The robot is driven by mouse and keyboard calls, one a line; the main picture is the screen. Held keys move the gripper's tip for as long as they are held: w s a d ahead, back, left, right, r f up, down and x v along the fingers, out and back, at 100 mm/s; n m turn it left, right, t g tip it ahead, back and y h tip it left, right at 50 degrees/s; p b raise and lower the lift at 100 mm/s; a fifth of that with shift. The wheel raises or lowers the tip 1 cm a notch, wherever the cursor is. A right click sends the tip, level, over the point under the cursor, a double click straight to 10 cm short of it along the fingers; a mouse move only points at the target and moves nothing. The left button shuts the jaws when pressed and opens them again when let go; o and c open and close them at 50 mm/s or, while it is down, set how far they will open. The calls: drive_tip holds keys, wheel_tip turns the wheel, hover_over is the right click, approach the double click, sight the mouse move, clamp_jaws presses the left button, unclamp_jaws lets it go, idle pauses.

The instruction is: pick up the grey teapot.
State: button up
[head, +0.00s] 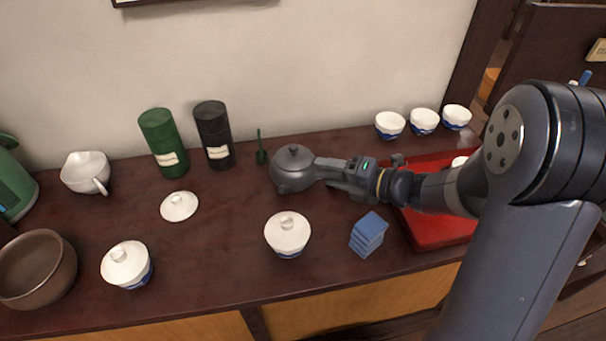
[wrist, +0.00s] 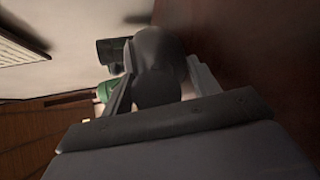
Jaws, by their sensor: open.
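The grey teapot (head: 292,171) stands on the dark wooden counter, near the wall, with its knobbed lid on. My gripper (head: 322,172) reaches in from the right, level with the teapot's right side. In the wrist view the teapot (wrist: 156,65) fills the space between the two fingers of my gripper (wrist: 155,88), one finger on each side of it. The fingers are open, and whether either touches the teapot I cannot tell. The teapot's handle is hidden or unclear behind the gripper in the head view.
A black canister (head: 214,135) and a green canister (head: 163,142) stand left of the teapot. A lidded cup (head: 288,235) and stacked blue cloths (head: 369,234) lie nearer the front. A red tray (head: 437,229) sits under my arm. Several white-blue cups (head: 423,121) stand at back right.

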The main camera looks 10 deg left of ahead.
clamp_jaws()
idle(0.6)
drive_tip(key=shift+r, duration=0.1)
